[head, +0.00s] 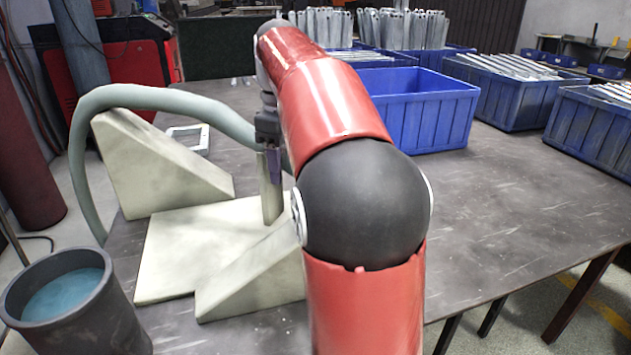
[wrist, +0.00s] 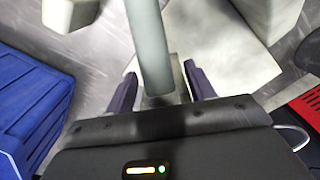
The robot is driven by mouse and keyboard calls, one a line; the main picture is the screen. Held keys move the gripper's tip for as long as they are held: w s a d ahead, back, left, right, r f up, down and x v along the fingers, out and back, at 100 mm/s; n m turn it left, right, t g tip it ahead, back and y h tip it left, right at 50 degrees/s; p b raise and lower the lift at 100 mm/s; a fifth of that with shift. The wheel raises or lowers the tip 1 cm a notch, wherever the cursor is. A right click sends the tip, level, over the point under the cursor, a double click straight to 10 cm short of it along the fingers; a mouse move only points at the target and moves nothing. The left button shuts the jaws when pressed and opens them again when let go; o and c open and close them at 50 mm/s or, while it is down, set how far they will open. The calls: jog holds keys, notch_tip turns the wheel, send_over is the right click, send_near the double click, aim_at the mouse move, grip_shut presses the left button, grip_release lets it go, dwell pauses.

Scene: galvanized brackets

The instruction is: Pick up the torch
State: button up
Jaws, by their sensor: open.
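A thick grey-green hose (head: 160,97), which looks like the torch or its cable, arches up from the left and over the wedge toward my gripper. In the wrist view a grey-green tube (wrist: 147,40) runs down between the two dark fingers of my gripper (wrist: 162,90). The fingers stand apart on either side of it, with gaps showing. In the head view my gripper (head: 271,160) points down beside a pale upright post (head: 271,200). My red arm hides part of this area, and I cannot make out the torch's head.
Pale wedges (head: 150,170) and a pale flat plate (head: 190,250) are around my gripper on the dark table (head: 520,220). A blue crate (head: 425,110) stands to the right, with bracket-filled crates beyond. A dark bucket (head: 30,305) is front left. The table's right front is clear.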

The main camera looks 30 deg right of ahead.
jog(key=c, duration=1)
jog(key=shift+c, duration=0.2)
jog(key=shift+r, duration=0.15)
